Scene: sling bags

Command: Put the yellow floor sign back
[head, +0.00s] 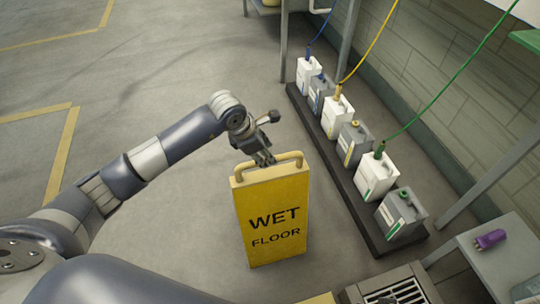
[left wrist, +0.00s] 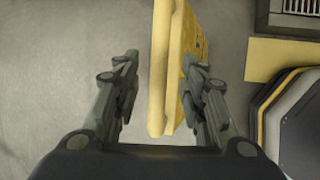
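The yellow floor sign (head: 273,215) stands upright on the grey floor, with "WET FLOOR" facing me and a bar handle (head: 268,166) on top. My left gripper (head: 263,158) is at the handle, pointing down. In the left wrist view my left gripper (left wrist: 160,85) has its fingers apart. The sign (left wrist: 167,70) shows edge-on below them, partly covered by the right-hand finger. I cannot tell whether the handle lies between the fingers or touches them. My right gripper is not in view.
A dark low rack (head: 365,208) with several white and grey canisters runs along the wall to the right, with coloured hoses rising from some. A grey table (head: 505,265) holds a purple object (head: 490,239). Yellow lines (head: 62,150) mark the open floor at left.

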